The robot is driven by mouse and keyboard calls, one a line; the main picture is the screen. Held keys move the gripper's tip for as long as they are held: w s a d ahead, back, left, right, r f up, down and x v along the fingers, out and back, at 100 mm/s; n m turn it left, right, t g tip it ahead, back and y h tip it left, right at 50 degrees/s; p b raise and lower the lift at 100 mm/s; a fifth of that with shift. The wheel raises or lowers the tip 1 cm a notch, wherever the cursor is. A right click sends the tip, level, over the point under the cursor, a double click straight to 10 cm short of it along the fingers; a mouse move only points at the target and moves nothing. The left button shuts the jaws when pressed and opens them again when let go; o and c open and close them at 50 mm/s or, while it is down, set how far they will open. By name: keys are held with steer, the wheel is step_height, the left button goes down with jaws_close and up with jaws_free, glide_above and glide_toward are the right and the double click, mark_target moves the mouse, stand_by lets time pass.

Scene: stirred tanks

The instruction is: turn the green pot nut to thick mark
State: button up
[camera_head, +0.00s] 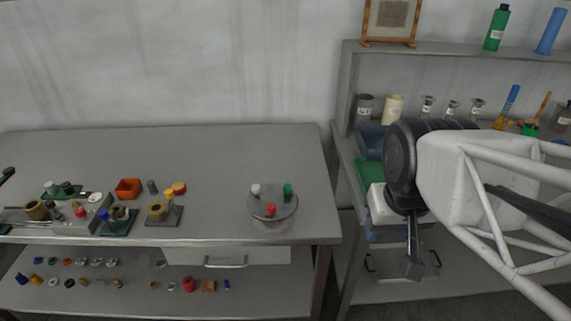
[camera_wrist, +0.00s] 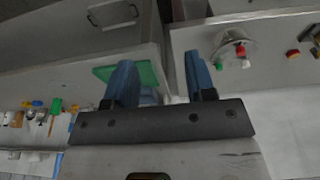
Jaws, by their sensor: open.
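The green pot nut (camera_head: 287,190) sits at the right rear of a round glass-and-grey tank (camera_head: 268,222) on the bench. A white knob (camera_head: 255,189) and a red knob (camera_head: 271,208) share the tank's top. In the wrist view the green nut (camera_wrist: 219,66) and the tank (camera_wrist: 229,38) appear at upper right. My gripper (camera_head: 412,268) hangs to the right of the bench, well apart from the tank. In the wrist view my gripper's two blue fingers (camera_wrist: 160,74) are spread with nothing held between them. The thick mark is too small to make out.
The grey bench (camera_head: 220,220) is clear around the tank. Several small parts and an orange box (camera_head: 129,188) crowd its left side. A shelf unit (camera_head: 347,110) with jars and bottles stands at right. A green tray (camera_head: 367,178) and white box (camera_head: 381,207) lie near my gripper.

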steer(key=w+a+f+n+g, duration=0.1)
steer(key=w+a+n, duration=0.15)
steer(key=w, duration=0.55)
steer(key=w+a+f+n, duration=0.15)
steer(key=w+a, duration=0.25)
steer(key=w, duration=0.5)
steer(key=n+g, duration=0.2)
steer(key=n, duration=0.3)
glide_above(288, 186)
steer(key=f, duration=0.6)
steer(key=shift+s+d, duration=0.3)
steer(key=shift+s, duration=0.05)
steer(key=shift+w+a+f, duration=0.3)
steer(key=shift+w+a, duration=0.05)
steer(key=shift+w, duration=0.05)
steer(key=shift+f, duration=0.1)
steer(key=shift+f, duration=3.8)
steer(key=c, duration=0.9)
